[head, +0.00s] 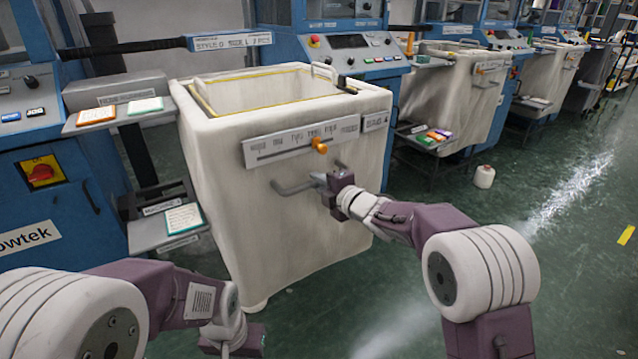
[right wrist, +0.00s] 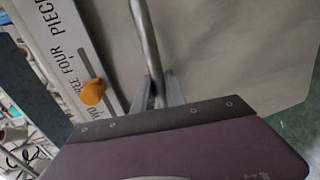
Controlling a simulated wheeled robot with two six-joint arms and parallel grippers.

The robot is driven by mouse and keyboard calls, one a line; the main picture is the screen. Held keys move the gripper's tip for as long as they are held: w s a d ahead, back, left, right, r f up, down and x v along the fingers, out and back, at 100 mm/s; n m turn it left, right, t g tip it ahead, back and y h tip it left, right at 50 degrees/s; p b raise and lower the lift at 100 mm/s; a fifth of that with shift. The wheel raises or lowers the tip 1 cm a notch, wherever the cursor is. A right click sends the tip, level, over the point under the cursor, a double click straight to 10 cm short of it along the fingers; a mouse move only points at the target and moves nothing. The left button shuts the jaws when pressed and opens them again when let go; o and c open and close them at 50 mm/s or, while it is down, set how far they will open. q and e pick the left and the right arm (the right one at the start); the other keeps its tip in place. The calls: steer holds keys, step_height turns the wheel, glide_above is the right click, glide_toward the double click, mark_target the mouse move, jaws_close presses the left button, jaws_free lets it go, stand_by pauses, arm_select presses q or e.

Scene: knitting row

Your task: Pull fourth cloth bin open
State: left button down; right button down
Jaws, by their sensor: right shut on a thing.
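A large cream cloth bin (head: 215,160) stands upright in front of me, sticking out from the blue machines, its open top showing a yellow-edged interior. Its front bears a label strip with an orange slider (head: 319,145) and below that a grey bar handle (head: 290,188). My right gripper (head: 324,181) is shut on the handle. In the right wrist view, the handle (right wrist: 146,38) runs between the two fingers, with the orange slider (right wrist: 92,92) beside them. My left gripper (head: 232,342) hangs low at the bottom, away from the bin; its fingers are unclear.
More cream bins (head: 447,88) stand in a row at right under blue machines. A low shelf with coloured items (head: 437,135) and a small white bottle (head: 484,176) are right of my bin. Side trays with cards (head: 184,218) stand close at left. The green floor at right is open.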

stand_by(0.3)
steer(key=c, duration=1.4)
jaws_free()
steer(key=shift+o, duration=0.2)
steer(key=p+v, duration=0.1)
steer(key=v, duration=0.8)
steer(key=shift+p, duration=0.4)
